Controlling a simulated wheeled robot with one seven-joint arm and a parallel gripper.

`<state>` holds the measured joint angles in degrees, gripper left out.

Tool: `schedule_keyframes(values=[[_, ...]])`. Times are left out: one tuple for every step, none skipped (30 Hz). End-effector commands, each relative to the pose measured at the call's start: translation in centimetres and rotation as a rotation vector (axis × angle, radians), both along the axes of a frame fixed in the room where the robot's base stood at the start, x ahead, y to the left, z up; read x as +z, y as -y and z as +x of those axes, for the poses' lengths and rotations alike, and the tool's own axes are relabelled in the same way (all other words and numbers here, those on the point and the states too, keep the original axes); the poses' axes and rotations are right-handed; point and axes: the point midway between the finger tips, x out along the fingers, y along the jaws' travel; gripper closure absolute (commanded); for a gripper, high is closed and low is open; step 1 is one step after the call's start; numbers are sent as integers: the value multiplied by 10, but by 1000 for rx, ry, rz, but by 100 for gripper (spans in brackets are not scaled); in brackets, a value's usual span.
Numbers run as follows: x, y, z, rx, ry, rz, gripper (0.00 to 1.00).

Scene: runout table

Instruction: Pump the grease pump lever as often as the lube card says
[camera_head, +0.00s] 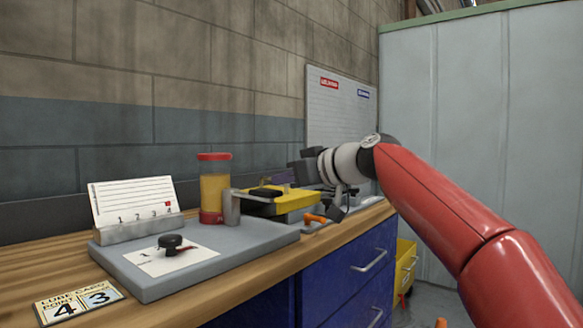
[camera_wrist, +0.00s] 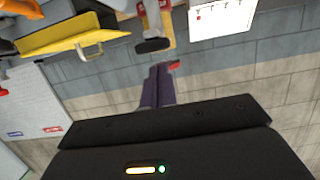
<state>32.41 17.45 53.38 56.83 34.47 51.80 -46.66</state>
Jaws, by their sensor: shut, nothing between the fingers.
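The grease pump (camera_head: 214,186) has an amber reservoir with a red cap and a grey post beside it. A lever with a black grip (camera_head: 267,192) reaches right from the post; the grip also shows in the wrist view (camera_wrist: 155,45). My gripper (camera_head: 270,178) is shut and empty, its fingers just above and behind the black grip; I cannot tell whether they touch it. The fingers show in the wrist view (camera_wrist: 158,85).
A white card (camera_head: 132,198) with numbers stands on the grey plate (camera_head: 190,268). A black knob (camera_head: 170,241) sits on a paper there. A yellow tray (camera_head: 292,206) and an orange handle (camera_head: 316,219) lie to the right. A wall stands close behind.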

Motion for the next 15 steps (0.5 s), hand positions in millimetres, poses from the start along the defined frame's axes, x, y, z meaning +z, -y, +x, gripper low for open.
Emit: schedule_keyframes(values=[[-6, 0, -1, 0, -1, -1, 100], [-7, 0, -1, 0, 1, -1, 100], [-9, 0, -1, 1, 1, 0, 100], [-10, 0, -1, 1, 1, 0, 100], [-11, 0, -1, 0, 1, -1, 100], [-11, 0, -1, 0, 1, -1, 100], [-11, 0, -1, 0, 1, -1, 100], [-11, 0, -1, 0, 1, -1, 100], [-11, 0, -1, 0, 1, -1, 100], [-11, 0, -1, 0, 1, -1, 100], [-11, 0, -1, 0, 1, -1, 100], [-11, 0, -1, 0, 1, -1, 100], [-11, 0, -1, 1, 1, 0, 100], [-11, 0, -1, 1, 1, 0, 100], [-11, 0, -1, 1, 1, 0, 100]])
